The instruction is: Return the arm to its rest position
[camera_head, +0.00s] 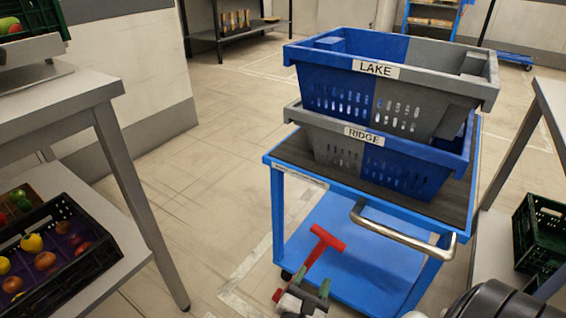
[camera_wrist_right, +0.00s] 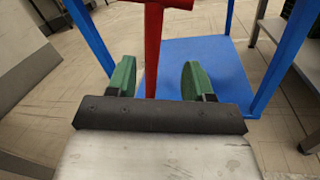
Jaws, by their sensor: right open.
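My right gripper (camera_head: 311,281) is low at the bottom of the head view, in front of the blue cart (camera_head: 350,250). Its two green fingers stand apart in the right wrist view (camera_wrist_right: 161,82), with no crate between them. A red T-shaped bar (camera_head: 322,242) rises just beyond the fingers; it also shows in the wrist view (camera_wrist_right: 153,45). I cannot tell whether it touches them. A blue and grey crate marked LAKE (camera_head: 345,92) is stacked on a crate marked RIDGE (camera_head: 410,172) on the cart top. My left gripper is out of view.
A grey table (camera_head: 60,100) stands at left, with a dark crate of fruit (camera_head: 75,272) on its lower shelf. Another table (camera_head: 555,105) and a green crate (camera_head: 540,240) are at right. The cart's metal handle (camera_head: 400,238) faces me. Floor is clear left of the cart.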

